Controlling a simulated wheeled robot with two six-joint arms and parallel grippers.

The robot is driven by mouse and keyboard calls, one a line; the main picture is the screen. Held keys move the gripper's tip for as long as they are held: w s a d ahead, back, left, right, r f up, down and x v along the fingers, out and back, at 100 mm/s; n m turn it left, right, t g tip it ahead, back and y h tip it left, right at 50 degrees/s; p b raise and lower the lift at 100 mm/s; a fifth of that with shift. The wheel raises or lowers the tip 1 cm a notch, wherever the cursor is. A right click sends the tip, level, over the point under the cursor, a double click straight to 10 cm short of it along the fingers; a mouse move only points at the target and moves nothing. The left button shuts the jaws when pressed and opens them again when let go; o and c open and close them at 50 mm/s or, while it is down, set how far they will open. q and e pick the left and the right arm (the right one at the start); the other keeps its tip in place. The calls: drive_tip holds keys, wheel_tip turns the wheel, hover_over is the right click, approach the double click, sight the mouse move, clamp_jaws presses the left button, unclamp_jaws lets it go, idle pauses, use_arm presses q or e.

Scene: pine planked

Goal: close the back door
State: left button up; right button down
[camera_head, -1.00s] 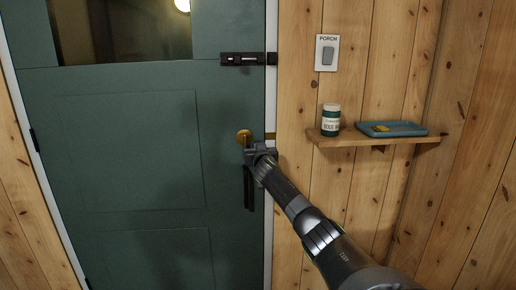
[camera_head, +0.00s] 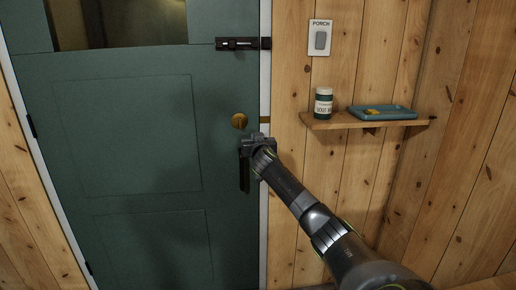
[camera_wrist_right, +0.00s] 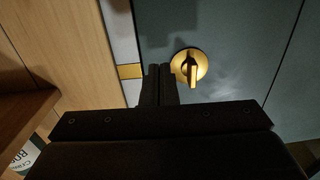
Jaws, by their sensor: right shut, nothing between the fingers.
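The green door (camera_head: 130,130) stands in its white frame, its right edge close to the jamb (camera_head: 264,200); I cannot tell if it is fully shut. A round brass thumbturn (camera_head: 239,121) sits near that edge, and its upright tab shows in the right wrist view (camera_wrist_right: 189,68). A dark pull handle (camera_head: 244,172) is below it. A black slide bolt (camera_head: 236,44) is higher up; whether it is thrown is unclear. My right gripper (camera_head: 254,143) is shut and empty, just below and right of the thumbturn, partly covering the handle's top. My left gripper is out of view.
A brass plate (camera_wrist_right: 130,71) is set in the jamb. Right of the door, a wooden shelf (camera_head: 350,122) carries a labelled jar (camera_head: 323,103) and a blue tray (camera_head: 382,112). A switch marked PORCH (camera_head: 320,38) is above. My right arm passes below the shelf.

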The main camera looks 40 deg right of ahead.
drive_tip(key=v, duration=0.7)
drive_tip(key=shift+a, duration=0.2)
drive_tip(key=shift+s, duration=0.1)
